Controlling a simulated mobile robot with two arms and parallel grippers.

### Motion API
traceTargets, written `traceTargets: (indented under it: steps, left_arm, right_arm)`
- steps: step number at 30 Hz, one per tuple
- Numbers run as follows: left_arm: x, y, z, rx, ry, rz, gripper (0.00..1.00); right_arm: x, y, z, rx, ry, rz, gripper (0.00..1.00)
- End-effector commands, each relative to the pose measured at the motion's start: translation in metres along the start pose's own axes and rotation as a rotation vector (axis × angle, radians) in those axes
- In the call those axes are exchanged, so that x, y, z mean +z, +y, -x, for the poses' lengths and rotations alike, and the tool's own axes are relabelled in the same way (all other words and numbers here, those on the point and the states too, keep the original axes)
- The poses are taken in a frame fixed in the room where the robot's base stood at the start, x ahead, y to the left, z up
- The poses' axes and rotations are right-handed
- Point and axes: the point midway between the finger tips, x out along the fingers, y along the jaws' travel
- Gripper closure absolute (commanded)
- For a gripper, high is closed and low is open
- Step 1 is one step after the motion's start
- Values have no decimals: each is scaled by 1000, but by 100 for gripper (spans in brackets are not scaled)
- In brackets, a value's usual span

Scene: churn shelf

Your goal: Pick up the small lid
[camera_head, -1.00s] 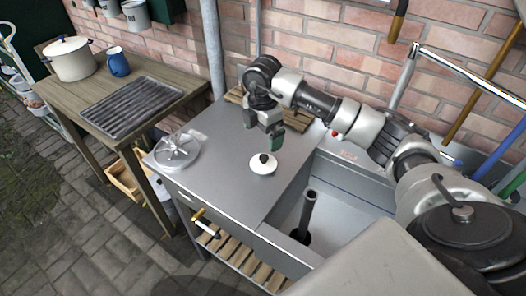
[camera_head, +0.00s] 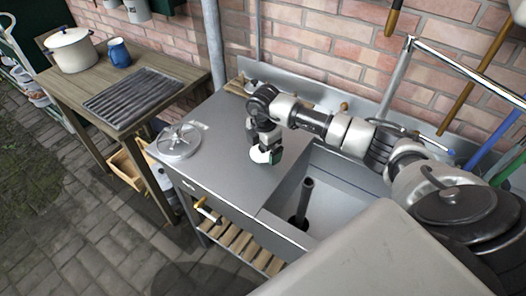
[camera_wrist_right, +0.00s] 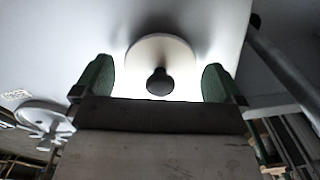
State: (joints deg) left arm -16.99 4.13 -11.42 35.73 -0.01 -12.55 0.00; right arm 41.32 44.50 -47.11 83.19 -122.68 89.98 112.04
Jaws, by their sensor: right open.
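The small lid (camera_head: 259,155) is a white disc with a dark knob, lying on the grey metal counter near the basin. In the right wrist view the lid (camera_wrist_right: 161,52) shows its round black knob between and just beyond my two green fingertips. My right gripper (camera_head: 268,157) is low over the lid, open, and partly hides it in the head view. The right wrist view shows the open fingers (camera_wrist_right: 159,80) apart on either side of the knob, with nothing held. My left gripper is not in view.
A metal spoked wheel-like piece (camera_head: 179,140) lies at the counter's left end. The sink basin (camera_head: 325,190) with an upright dark pipe (camera_head: 305,200) is right of the lid. A wooden table (camera_head: 60,84) holds a white pot, blue mug and ribbed tray.

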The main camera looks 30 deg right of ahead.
Motion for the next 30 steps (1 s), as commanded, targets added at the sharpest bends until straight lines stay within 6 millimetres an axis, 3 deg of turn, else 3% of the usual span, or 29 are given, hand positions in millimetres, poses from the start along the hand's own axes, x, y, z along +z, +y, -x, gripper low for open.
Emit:
traceTargets:
  steps: [1,9,20,27,30]
  left_arm:
    - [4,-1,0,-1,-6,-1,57]
    - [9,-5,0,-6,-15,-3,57]
    - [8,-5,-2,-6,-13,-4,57]
    - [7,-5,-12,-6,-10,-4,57]
    - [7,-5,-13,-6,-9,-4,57]
  right_arm:
    - [0,0,0,0,0,0,3]
    - [0,0,1,0,0,0,44]
    - [0,0,6,2,0,1,44]
    - [0,1,42,6,0,1,44]
    - [-2,-21,52,1,-2,4,44]
